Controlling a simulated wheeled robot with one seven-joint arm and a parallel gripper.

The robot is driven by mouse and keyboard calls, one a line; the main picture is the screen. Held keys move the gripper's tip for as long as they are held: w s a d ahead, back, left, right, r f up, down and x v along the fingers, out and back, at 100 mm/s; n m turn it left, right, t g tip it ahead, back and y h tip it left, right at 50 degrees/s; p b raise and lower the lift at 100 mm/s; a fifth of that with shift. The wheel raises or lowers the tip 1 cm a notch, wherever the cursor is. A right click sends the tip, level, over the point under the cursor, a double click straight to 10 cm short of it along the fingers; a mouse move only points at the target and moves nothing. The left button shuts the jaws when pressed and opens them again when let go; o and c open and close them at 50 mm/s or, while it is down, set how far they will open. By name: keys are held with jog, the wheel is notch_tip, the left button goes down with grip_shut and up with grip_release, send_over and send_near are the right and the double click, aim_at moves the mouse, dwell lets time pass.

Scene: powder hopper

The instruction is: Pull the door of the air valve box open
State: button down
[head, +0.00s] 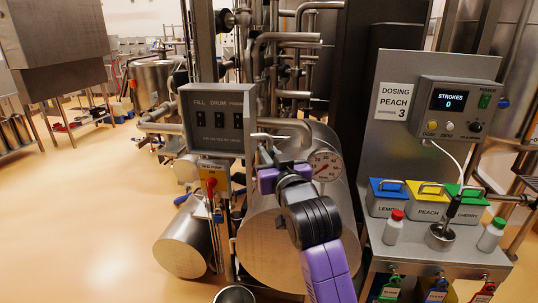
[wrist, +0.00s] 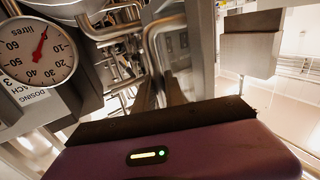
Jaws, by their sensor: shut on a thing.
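The air valve box (head: 217,140) is the grey box left of centre in the head view. Its face carries lettering and a row of dark switches. A pale metal handle (head: 268,137) sticks out at its right side. My gripper (head: 272,163) is at that side, just below the handle. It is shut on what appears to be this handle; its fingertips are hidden. In the wrist view my gripper (wrist: 165,135) fills the bottom, with a curved steel bar (wrist: 158,38) above it. The door looks closed or nearly so; I cannot tell its exact angle.
A round gauge (head: 325,165) and a large steel drum (head: 275,235) are close by my arm. A yellow unit with a red knob (head: 213,185) hangs under the box. The dosing station (head: 400,235) stands at right. The floor at left is clear.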

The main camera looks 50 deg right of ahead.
jog(key=c, duration=1.4)
grip_release()
jog(key=b+v, duration=0.1)
jog(key=v, duration=0.6)
jog(key=shift+s+a, duration=0.2)
jog(key=shift+s, duration=0.1)
